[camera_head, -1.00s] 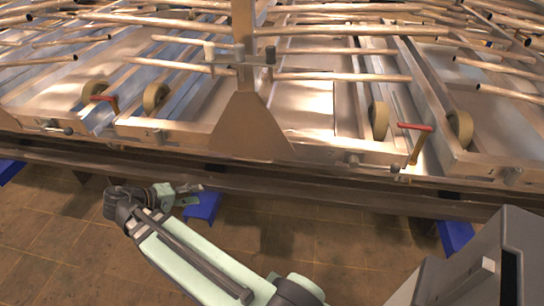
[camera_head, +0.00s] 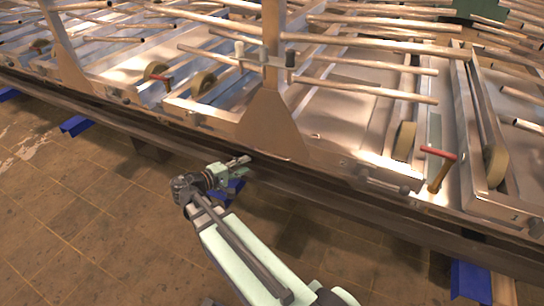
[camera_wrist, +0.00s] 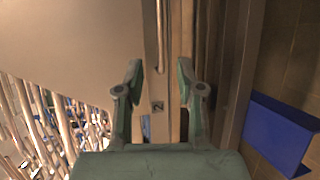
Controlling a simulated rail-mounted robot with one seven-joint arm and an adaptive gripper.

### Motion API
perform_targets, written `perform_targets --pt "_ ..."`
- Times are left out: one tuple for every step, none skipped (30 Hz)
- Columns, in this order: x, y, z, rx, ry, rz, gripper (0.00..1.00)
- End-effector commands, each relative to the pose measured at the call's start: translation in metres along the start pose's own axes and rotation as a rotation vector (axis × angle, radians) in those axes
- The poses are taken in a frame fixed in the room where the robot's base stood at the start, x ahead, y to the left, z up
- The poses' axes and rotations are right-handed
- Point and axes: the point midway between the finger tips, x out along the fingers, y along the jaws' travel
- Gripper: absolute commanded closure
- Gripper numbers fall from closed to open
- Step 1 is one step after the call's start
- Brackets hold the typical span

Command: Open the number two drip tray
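A small plate marked 2 (camera_wrist: 157,106) shows in the wrist view on a narrow metal front, between my finger pads. In the head view, the tray just left of the triangular post foot appears to be this number two drip tray (camera_head: 215,122). Its label is too small to read there. My gripper (camera_wrist: 159,72) is open, with a gap between its two green fingers and nothing held. In the head view my gripper (camera_head: 240,161) is at the rail's front, just below and left of the post foot. Contact with the tray cannot be told.
The triangular post foot (camera_head: 268,125) stands right of this tray. Red-handled levers (camera_head: 438,153) and tan wheels (camera_head: 404,140) sit among the trays. Copper-coloured pipes (camera_head: 370,60) cross above. A blue support (camera_wrist: 280,132) is below the rail. The floor (camera_head: 60,200) at left is clear.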

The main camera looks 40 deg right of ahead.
Motion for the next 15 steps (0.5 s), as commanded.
perform_targets --pt "0.011 -0.002 0.001 0.001 -0.003 0.000 0.63" --pt "0.017 -0.002 0.001 0.000 -0.004 0.000 0.63" --pt "0.025 -0.002 0.000 0.000 -0.003 0.000 0.63" --pt "0.031 -0.002 0.000 0.000 -0.004 0.000 0.63" --pt "0.036 -0.002 0.001 0.000 -0.004 0.000 0.63" --pt "0.044 -0.002 0.000 0.000 -0.003 0.000 0.63" --pt "0.050 -0.002 0.001 0.000 -0.004 0.000 0.63" --pt "0.056 -0.002 0.000 0.000 -0.004 0.000 0.63" --pt "0.064 -0.002 0.000 0.000 -0.003 0.000 0.63" --pt "0.069 -0.002 0.000 0.000 -0.004 0.000 0.63" --pt "0.075 -0.002 0.000 0.000 -0.004 0.000 0.63" --pt "0.082 -0.002 0.000 0.000 -0.003 0.000 0.63" --pt "0.087 -0.002 0.000 0.001 -0.004 -0.001 0.63" --pt "0.092 -0.002 0.000 0.001 -0.003 -0.001 0.63" --pt "0.099 -0.002 0.000 0.001 -0.003 -0.001 0.63"
